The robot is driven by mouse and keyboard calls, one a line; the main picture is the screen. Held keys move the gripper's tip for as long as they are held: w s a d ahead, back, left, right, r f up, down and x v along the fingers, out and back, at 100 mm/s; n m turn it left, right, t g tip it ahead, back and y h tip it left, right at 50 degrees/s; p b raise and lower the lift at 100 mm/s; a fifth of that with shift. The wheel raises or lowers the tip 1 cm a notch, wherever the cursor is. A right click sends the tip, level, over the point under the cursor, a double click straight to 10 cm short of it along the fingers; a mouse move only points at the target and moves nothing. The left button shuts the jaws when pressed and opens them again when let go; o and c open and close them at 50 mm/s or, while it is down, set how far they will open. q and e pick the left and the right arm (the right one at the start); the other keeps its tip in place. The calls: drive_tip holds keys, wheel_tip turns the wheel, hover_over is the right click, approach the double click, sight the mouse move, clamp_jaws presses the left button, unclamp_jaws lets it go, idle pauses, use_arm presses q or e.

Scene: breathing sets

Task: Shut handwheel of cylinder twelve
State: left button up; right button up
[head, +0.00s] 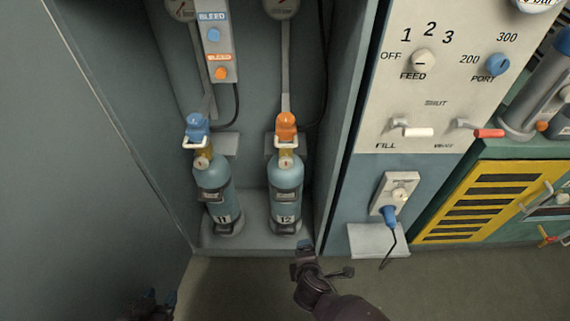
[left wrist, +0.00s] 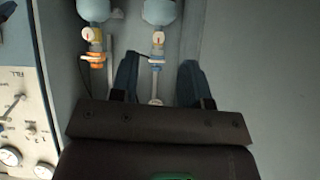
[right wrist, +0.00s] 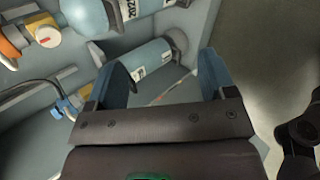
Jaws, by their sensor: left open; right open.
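Cylinder twelve (head: 288,178) stands upright in the cabinet, labelled 12. Its orange handwheel (head: 286,124) sits on top, above a pale handle loop and a small gauge. The handwheel's open or shut setting cannot be read. My left gripper (head: 160,299) is open at the bottom left, low and well apart from the cylinder. Its spread fingers show in the left wrist view (left wrist: 158,82), with nothing held. My right gripper (head: 305,250) is in front of cylinder twelve's base, below the handwheel. The right wrist view (right wrist: 163,82) shows its fingers open, nothing visibly between them.
Cylinder eleven (head: 216,188) with a blue handwheel (head: 197,124) stands left of twelve. A bleed box (head: 217,52) hangs above. The cabinet wall is close on the left. A control panel (head: 440,105) and yellow vent (head: 487,208) lie right. The floor in front is clear.

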drive_tip(key=w+a+n+t+h+b, duration=0.1)
drive_tip(key=w+a+n+t, duration=0.25)
drive_tip(key=w+n, duration=0.5)
drive_tip(key=n+t+y+b, duration=0.15)
drive_tip(key=n+t, duration=0.35)
drive_tip(key=n, duration=0.6)
approach(285, 165)
drive_tip(key=w, duration=0.1)
drive_tip(key=shift+m+h, duration=0.25)
drive_tip(key=shift+m, duration=0.1)
drive_tip(key=w+b, duration=0.3)
drive_tip(key=w, duration=0.6)
drive_tip(key=shift+a+f, duration=0.1)
drive_tip(key=shift+w, duration=0.5)
use_arm(q)
drive_tip(key=shift+g, duration=0.4)
drive_tip(key=f, duration=0.5)
drive_tip(key=shift+s+a+f, duration=0.15)
drive_tip(key=shift+s+f, duration=0.1)
use_arm(e)
drive_tip(key=shift+r, duration=0.2)
drive_tip(key=shift+c, duration=0.2)
drive_tip(key=c, duration=0.9)
use_arm(q)
drive_tip(key=shift+d+f, duration=0.1)
drive_tip(key=shift+d, duration=0.1)
drive_tip(key=shift+f, duration=0.1)
use_arm(e)
drive_tip(key=shift+f, duration=0.1)
